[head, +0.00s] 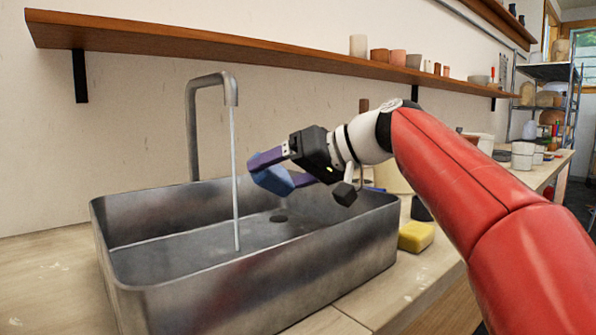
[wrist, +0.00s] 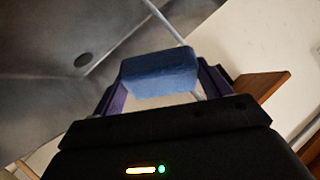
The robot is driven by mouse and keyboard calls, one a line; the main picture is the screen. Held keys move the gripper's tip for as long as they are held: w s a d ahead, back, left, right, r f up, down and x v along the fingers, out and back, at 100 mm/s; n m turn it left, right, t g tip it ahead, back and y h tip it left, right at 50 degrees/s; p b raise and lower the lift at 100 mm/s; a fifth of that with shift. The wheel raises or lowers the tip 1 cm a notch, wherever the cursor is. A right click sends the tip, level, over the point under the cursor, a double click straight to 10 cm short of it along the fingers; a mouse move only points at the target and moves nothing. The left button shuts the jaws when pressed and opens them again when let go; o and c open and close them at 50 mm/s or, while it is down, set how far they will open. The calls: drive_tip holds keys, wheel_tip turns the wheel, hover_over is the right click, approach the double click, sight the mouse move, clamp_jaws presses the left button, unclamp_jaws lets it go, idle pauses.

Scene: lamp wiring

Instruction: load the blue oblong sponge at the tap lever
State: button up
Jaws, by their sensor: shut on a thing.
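A blue oblong sponge (head: 273,181) is held between the purple fingers of my gripper (head: 268,171), above the metal sink basin (head: 250,285). In the wrist view the sponge (wrist: 160,73) sits between both fingertips, and my gripper (wrist: 160,80) is shut on it. In the head view the sponge is to the right of the water stream (head: 235,170), which falls from the tap (head: 195,125) into the basin. In the wrist view the stream (wrist: 163,22) passes behind the sponge; I cannot tell whether they touch. I cannot make out a tap lever.
A yellow sponge (head: 416,237) lies on the counter right of the basin. A wooden shelf (head: 215,48) with several cups runs along the wall above. Pale pots (head: 523,155) stand on the counter farther right. The left counter (head: 45,270) is clear.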

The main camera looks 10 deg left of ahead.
drive_tip(key=shift+a+f, duration=0.25)
drive_tip(key=shift+a, duration=0.95)
drive_tip(key=shift+a+f, duration=0.2)
drive_tip(key=shift+a, duration=1)
drive_tip(key=shift+d+b, duration=0.75)
drive_tip(key=shift+d, duration=3.3)
drive_tip(key=p, duration=0.4)
approach(290, 183)
drive_tip(key=w+a+r, duration=0.1)
drive_tip(key=w+a, duration=0.1)
drive_tip(key=shift+b, duration=0.3)
